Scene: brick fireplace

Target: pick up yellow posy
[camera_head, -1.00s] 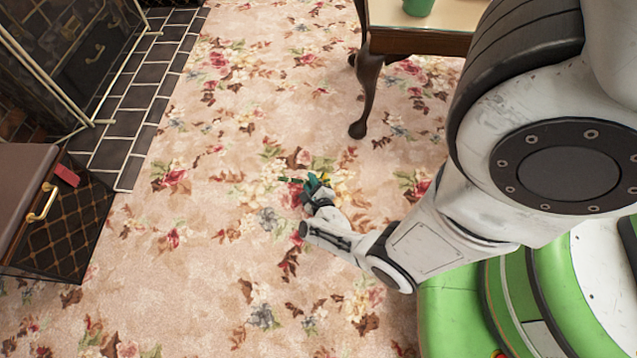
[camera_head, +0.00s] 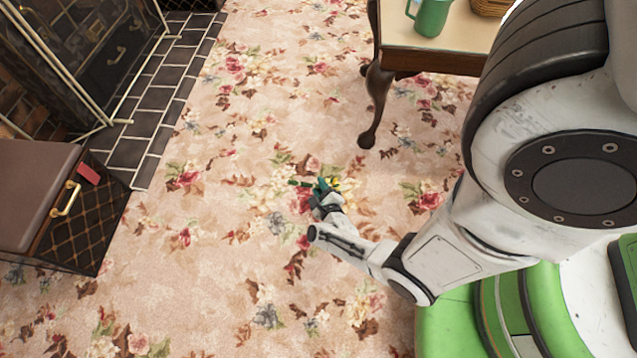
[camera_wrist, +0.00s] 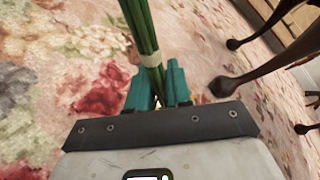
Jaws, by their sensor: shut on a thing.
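My gripper (camera_head: 325,187) is out over the floral carpet, left of my green base in the head view. In the wrist view my gripper (camera_wrist: 160,88) has its teal fingers shut on the green stems of the yellow posy (camera_wrist: 140,28). A pale band wraps the stems just above the fingers. In the head view the posy (camera_head: 300,183) shows as short green stems left of the fingers, with a little yellow to the right. Its blossoms are mostly hidden, and I cannot tell its height above the carpet.
A wooden table (camera_head: 430,62) with curved legs stands at the top, bearing a green mug (camera_head: 432,16) and part of a wicker basket (camera_head: 490,7). A brown box (camera_head: 60,205) with a brass handle is at left, near the dark tiled hearth (camera_head: 165,95). Carpet between is clear.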

